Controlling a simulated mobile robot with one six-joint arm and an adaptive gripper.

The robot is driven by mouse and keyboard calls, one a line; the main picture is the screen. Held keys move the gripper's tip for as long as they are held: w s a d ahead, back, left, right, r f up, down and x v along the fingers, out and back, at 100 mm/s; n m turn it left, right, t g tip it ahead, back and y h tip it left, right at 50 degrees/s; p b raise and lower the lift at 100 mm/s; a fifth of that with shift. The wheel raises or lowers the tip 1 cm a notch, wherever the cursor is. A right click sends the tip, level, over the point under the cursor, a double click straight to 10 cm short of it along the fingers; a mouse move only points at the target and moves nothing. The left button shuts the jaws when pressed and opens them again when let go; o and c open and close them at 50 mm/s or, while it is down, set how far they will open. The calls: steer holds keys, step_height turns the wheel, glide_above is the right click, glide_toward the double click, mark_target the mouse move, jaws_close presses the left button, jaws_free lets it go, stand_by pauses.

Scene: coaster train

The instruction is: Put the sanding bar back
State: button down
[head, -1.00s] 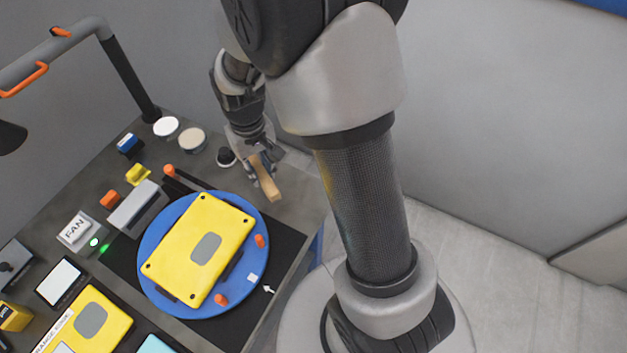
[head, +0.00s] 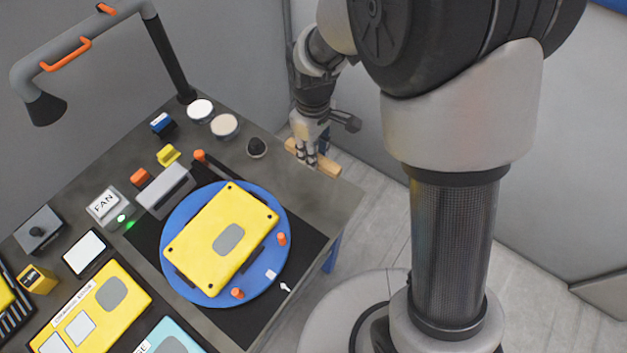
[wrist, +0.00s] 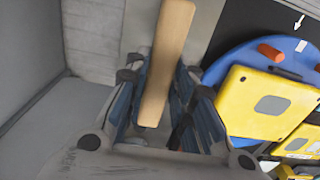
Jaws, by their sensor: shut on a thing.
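The sanding bar, a plain wooden block (head: 327,167), is held in my gripper (head: 308,160) at the far right corner of the dark workbench (head: 330,197). My gripper points down and is shut across the bar's middle, with both bar ends sticking out. In the wrist view the bar (wrist: 170,45) runs lengthwise between the blue-lined fingers (wrist: 158,90). I cannot tell whether the bar touches the bench or hangs just above it.
A blue turntable (head: 180,277) bearing a yellow plate (head: 205,250) is left of the bar. A dark knob (head: 256,147), two round pads (head: 224,125) and small blocks stand along the back. A lamp arm (head: 75,50) overhangs the left. Bare floor lies beyond the right edge.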

mark_target(313, 186)
step_height(313, 186, down, 12)
steer(key=b, duration=0.2)
steer(key=shift+f+b, duration=0.1)
steer(key=shift+b, duration=0.3)
steer(key=shift+f, duration=0.25)
steer(key=c, duration=1.4)
jaws_free()
steer(key=shift+r, duration=0.1)
steer(key=shift+o, duration=0.2)
step_height(313, 186, up, 12)
steer(key=p, duration=0.3)
steer(key=shift+r, duration=0.2)
